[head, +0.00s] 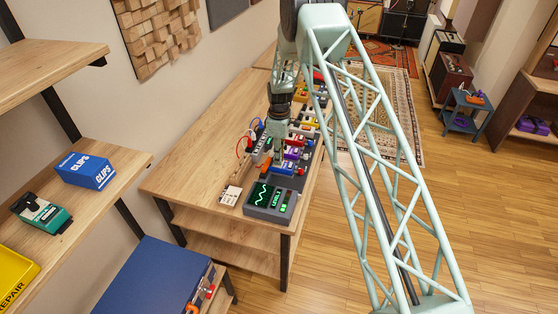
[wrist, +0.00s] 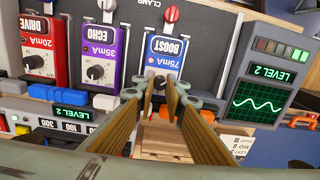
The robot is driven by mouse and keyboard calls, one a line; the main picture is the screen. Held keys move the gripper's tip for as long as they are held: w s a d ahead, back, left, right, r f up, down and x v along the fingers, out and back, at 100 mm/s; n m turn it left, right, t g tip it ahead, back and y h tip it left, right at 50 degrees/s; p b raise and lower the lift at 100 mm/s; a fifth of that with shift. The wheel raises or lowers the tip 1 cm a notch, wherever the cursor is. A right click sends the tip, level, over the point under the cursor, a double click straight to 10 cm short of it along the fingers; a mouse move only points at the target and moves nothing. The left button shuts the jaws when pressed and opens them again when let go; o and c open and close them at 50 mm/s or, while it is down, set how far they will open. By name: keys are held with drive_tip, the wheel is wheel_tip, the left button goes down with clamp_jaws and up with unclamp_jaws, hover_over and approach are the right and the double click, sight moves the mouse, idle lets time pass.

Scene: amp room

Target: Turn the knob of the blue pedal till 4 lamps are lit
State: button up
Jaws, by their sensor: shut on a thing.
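The blue pedal (wrist: 166,52), labelled BOOST and 75mA, is in the middle of the wrist view. It also shows in the head view (head: 284,168), below my gripper. Its dark knob (wrist: 160,82) is at the fingertips and mostly hidden by them. My gripper (wrist: 162,90) is shut on this knob, one finger on each side. The grey meter unit (wrist: 262,75) at the right has a row of small lamps (wrist: 280,49), a green wave screen and a screen reading LEVEL 2.
The purple ECHO pedal (wrist: 98,50) and red DRIVE pedal (wrist: 42,50) stand left of the blue one. A red-topped clamp (wrist: 171,14) sits at the blue pedal's far edge. A printed card (head: 231,195) lies on the wooden bench (head: 190,180), whose left part is clear.

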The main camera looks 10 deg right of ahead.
drive_tip(key=m+b, duration=0.4)
drive_tip(key=shift+f+m, duration=0.1)
drive_tip(key=shift+m, duration=0.2)
drive_tip(key=shift+m+b, duration=1.5)
drive_tip(key=shift+m, duration=0.5)
drive_tip(key=o, duration=0.8)
drive_tip(key=shift+o, duration=0.2)
drive_tip(key=shift+r, duration=0.25)
drive_tip(key=shift+d+r, duration=0.1)
drive_tip(key=shift+r, duration=3.8)
